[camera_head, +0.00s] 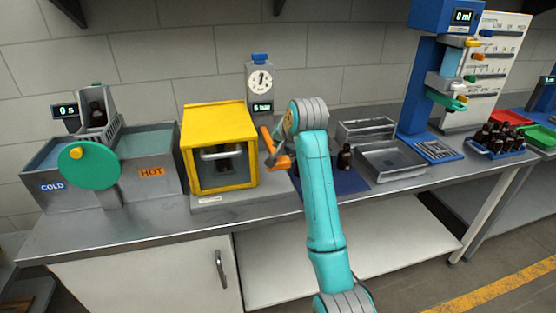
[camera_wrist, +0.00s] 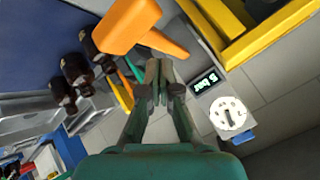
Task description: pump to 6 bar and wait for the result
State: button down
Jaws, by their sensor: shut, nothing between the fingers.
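The orange pump handle (camera_head: 280,161) stands at the right front of the yellow-framed chamber (camera_head: 247,150) on the bench. In the wrist view the handle (camera_wrist: 128,24) lies just ahead of my gripper (camera_wrist: 160,76). My gripper is shut and empty, with its fingertips close to the handle; I cannot tell if they touch. The gauge box (camera_head: 260,82), with a white dial and a small display, stands at the wall behind the chamber. In the wrist view its display (camera_wrist: 205,81) reads in bar, perhaps 5, but the digit is unclear.
Amber bottles (camera_wrist: 75,68) stand on a blue mat right of my arm, near metal trays (camera_head: 392,160). A hot and cold bath (camera_head: 150,150) with a green wheel is at left. A blue filling stand (camera_head: 420,85) and a bottle crate (camera_head: 495,150) are at right.

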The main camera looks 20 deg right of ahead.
jog(key=shift+r, duration=1.4)
